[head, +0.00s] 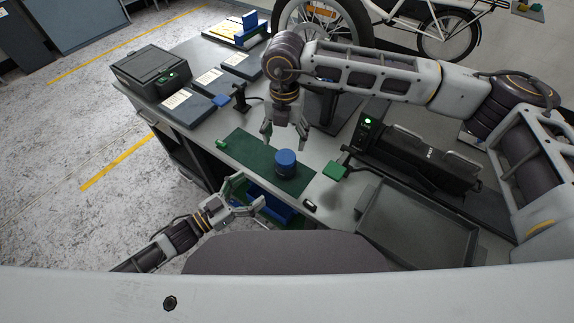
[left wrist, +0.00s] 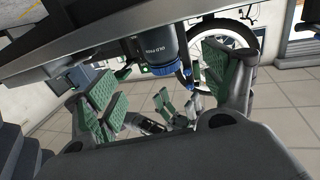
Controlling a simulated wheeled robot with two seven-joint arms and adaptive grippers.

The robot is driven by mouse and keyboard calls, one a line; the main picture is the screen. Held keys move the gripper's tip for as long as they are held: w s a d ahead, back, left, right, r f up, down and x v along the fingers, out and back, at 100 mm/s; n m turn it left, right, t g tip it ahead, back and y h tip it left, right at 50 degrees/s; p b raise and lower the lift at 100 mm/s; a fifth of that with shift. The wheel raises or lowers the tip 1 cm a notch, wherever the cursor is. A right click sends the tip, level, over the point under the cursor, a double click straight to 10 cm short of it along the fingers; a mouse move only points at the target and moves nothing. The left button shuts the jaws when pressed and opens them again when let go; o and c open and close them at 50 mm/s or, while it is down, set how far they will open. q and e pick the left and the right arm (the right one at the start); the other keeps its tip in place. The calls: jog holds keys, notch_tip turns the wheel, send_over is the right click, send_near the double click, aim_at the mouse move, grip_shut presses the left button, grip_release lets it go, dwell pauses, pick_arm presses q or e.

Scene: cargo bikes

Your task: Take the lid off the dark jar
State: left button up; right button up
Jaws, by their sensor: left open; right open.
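The dark jar (head: 286,170) stands upright on a green mat (head: 243,150), its blue lid (head: 286,156) on top. My right gripper (head: 285,138) is open and points down, just above and behind the jar in the head view, with nothing between its fingers. My left gripper (head: 246,191) is open and empty, low at the table's near edge, left of and nearer than the jar. The left wrist view appears upside down; there the jar (left wrist: 156,48) shows with its blue lid (left wrist: 160,70) lowest, beyond the open left fingers (left wrist: 165,95).
A grey tray (head: 405,225) lies at the right front, with a black device (head: 420,160) behind it. A green block (head: 334,171) is right of the jar. A blue bin (head: 270,205) sits below the near edge. A dark box (head: 152,70) stands at the back left.

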aim_at(278, 170)
pick_arm(q)
jog(key=shift+w+d, duration=0.1)
pick_arm(e)
jog(key=shift+d, duration=0.1)
pick_arm(q)
jog(key=shift+x, duration=6.8)
